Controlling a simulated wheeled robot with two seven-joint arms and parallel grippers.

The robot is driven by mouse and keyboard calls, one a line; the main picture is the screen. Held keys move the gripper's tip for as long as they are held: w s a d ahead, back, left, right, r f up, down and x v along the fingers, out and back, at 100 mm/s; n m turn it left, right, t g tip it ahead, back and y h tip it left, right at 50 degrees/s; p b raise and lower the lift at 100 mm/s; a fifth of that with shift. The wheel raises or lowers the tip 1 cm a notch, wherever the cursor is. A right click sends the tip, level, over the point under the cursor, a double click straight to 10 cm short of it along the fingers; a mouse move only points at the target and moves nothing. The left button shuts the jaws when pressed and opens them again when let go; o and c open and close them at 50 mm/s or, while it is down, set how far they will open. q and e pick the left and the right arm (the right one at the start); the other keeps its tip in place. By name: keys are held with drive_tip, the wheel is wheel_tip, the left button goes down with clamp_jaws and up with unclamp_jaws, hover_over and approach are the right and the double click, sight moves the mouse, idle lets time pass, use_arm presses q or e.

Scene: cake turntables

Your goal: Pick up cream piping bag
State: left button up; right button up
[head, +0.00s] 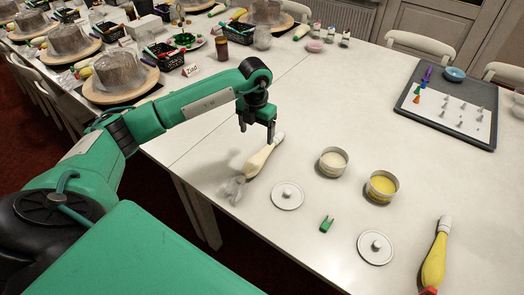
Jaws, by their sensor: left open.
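A cream piping bag (256,162) lies on the white table, with its white tip at the upper right and its crumpled clear end at the lower left. My left gripper (257,138) points down right at the bag, near its upper part, with its jaws open. I cannot tell whether the fingers touch the bag. A second, yellow piping bag (434,262) lies at the lower right of the table. My right gripper is not in view.
Near the bag stand a tub of cream (333,162) and a tub of yellow filling (382,186). Two round lids (287,196) and a small green clip (326,224) lie in front. A dark-framed tray (408,97) with nozzles is at the back right. Cakes on turntables (120,90) crowd the left.

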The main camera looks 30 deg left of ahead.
sight(256, 157)
use_arm(q)
wheel_tip(256, 157, down, 8)
drive_tip(key=shift+a+f+p, duration=0.15)
drive_tip(key=shift+f+p, duration=0.05)
drive_tip(key=shift+p, duration=0.4)
drive_tip(key=f+p, duration=0.1)
drive_tip(key=f, duration=0.3)
drive_tip(key=shift+a+p, duration=0.2)
drive_tip(key=shift+p, duration=0.1)
drive_tip(key=shift+f, duration=0.6)
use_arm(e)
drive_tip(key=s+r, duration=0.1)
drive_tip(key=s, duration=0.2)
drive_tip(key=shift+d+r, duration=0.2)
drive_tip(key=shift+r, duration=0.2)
use_arm(q)
drive_tip(key=shift+w, duration=0.1)
drive_tip(key=c, duration=0.7)
